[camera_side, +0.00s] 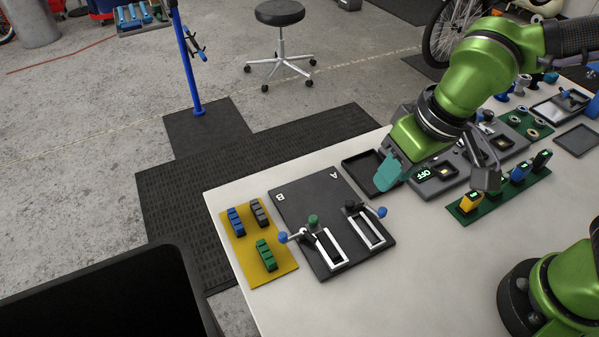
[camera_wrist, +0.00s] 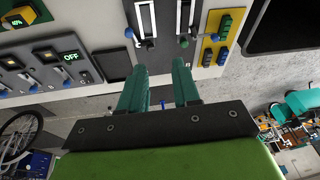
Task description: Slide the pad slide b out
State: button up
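The dark board (camera_side: 300,190) marked A and B carries two pale slotted frames with levers. Slide B (camera_side: 331,250) is the frame on the B side, nearer the yellow mat, with a green knob (camera_side: 314,219) and a blue knob (camera_side: 283,237) by its far end. Slide A (camera_side: 368,228) is beside it, with its own blue knob (camera_side: 382,212). In the wrist view, slide B (camera_wrist: 191,12) is at the top right of centre. My gripper (camera_side: 388,175) is above the table beyond the board's A side, clear of both slides. Its teal fingers are apart and empty in the wrist view (camera_wrist: 160,82).
A yellow mat (camera_side: 243,262) with blue, grey and green blocks lies left of the board. A dark empty tray (camera_side: 368,165), a panel reading OFF (camera_side: 432,180) and a green board with coloured modules (camera_side: 493,205) lie to the right. The front table area is clear.

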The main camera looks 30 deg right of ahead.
aim_at(314, 217)
jog(key=w+a+f+m+t+h, duration=0.1)
jog(key=w+a+f+m+h, duration=0.15)
jog(key=a, duration=0.65)
jog(key=shift+m+t, duration=0.3)
jog(key=shift+m, duration=0.15)
jog(key=x, duration=1.5)
jog(key=shift+w+a+f, duration=0.15)
jog(key=shift+a+f, duration=0.05)
jog(key=shift+f, duration=0.05)
grip_shut()
